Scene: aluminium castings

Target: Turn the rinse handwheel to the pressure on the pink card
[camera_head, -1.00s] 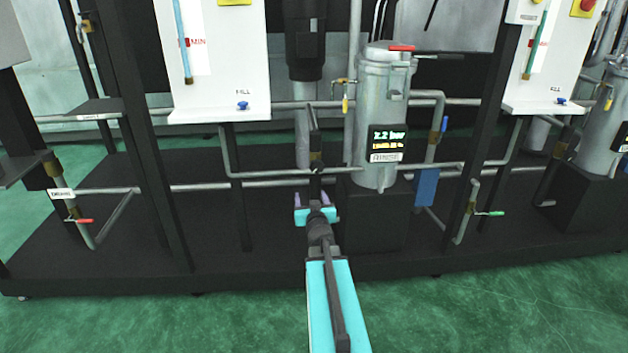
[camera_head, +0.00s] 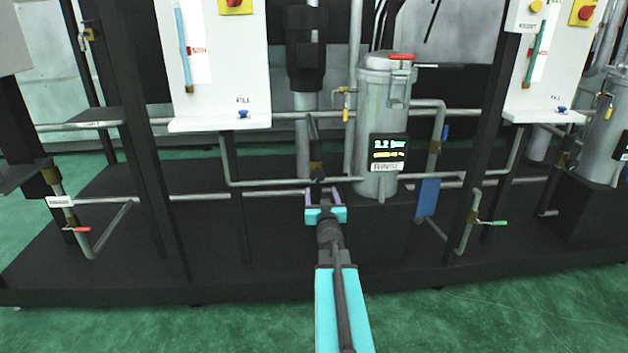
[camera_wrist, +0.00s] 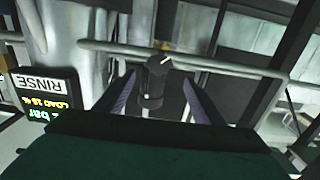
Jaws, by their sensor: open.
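A dark handwheel (camera_wrist: 158,72) with a white mark on its end shows in the wrist view, on a short stem by a grey pipe. My gripper (camera_wrist: 160,78) is open, its two purple fingers on either side of the handwheel in the picture; I see no clear contact. In the head view my gripper (camera_head: 322,193) is low in front of the pipework, left of the grey rinse canister (camera_head: 376,110). The RINSE display (camera_head: 388,152) on the canister reads about 2.2 bar; it appears upside down in the wrist view (camera_wrist: 45,92). I see no pink card.
A horizontal pipe (camera_head: 262,182) runs close to my gripper. A white panel (camera_head: 215,60) marked FILL stands at the upper left, another (camera_head: 545,75) at the right. A red-handled valve (camera_head: 77,229) is at the left. Green floor (camera_head: 200,325) is open in front.

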